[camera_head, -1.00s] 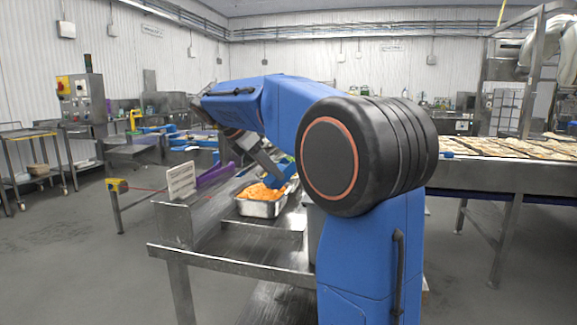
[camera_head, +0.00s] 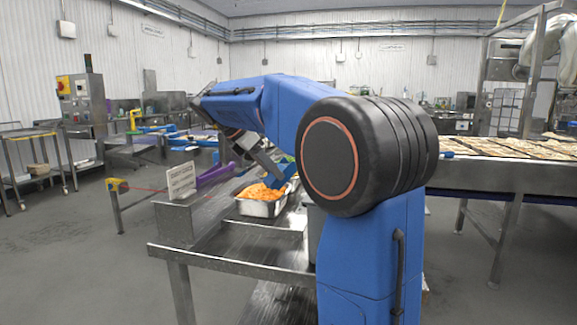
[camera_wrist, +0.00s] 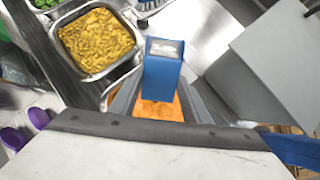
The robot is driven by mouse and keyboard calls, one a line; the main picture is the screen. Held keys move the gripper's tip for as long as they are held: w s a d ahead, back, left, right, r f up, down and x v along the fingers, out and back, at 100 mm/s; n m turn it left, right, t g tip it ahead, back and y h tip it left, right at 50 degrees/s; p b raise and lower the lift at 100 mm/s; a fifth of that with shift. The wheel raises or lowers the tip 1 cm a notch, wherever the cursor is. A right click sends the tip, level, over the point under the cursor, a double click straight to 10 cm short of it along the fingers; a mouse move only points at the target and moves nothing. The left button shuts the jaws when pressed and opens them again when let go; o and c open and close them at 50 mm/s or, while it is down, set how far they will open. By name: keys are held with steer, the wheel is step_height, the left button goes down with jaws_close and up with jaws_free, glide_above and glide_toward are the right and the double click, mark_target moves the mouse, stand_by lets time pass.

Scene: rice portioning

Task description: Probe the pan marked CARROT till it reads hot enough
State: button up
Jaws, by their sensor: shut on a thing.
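A steel pan (camera_head: 262,209) heaped with orange food, likely carrot, stands on the steel bench. I cannot read a CARROT mark on it. In the wrist view the orange food (camera_wrist: 160,108) shows just below the probe. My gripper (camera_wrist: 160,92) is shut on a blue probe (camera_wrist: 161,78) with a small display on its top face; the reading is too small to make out. The probe also shows in the head view (camera_head: 284,176), over the orange food. Its lower end is hidden, so I cannot tell how deep it sits.
A steel pan of yellow food (camera_wrist: 55,36) stands beside it in the wrist view, with green food (camera_wrist: 44,3) beyond. A grey box-like surface (camera_wrist: 275,60) is at right. A white sign (camera_head: 182,181) and a purple item (camera_head: 215,175) are at the bench's left.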

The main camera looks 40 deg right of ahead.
steer(key=shift+r, duration=0.1)
stand_by(0.3)
step_height(320, 180, up, 9)
stand_by(0.9)
stand_by(0.4)
steer(key=m+t+y, duration=0.2)
steer(key=m, duration=0.3)
glide_toward(271, 177)
steer(key=s+a+r, duration=0.2)
steer(key=a+r, duration=0.1)
steer(key=a, duration=0.5)
steer(key=s+a+m+y, duration=0.1)
steer(key=s+a+m, duration=0.35)
steer(key=a, duration=0.55)
steer(key=s+a+f+m+t+y, duration=0.1)
steer(key=s+a+m+y, duration=0.3)
steer(key=s+a+m, duration=0.5)
steer(key=s+a, duration=0.6)
steer(key=s, duration=0.4)
steer(key=shift+a+f+y, duration=0.15)
steer(key=shift+a+y, duration=0.1)
steer(key=shift+y, duration=0.05)
steer(key=shift+w+m, duration=0.1)
steer(key=shift+m, duration=0.15)
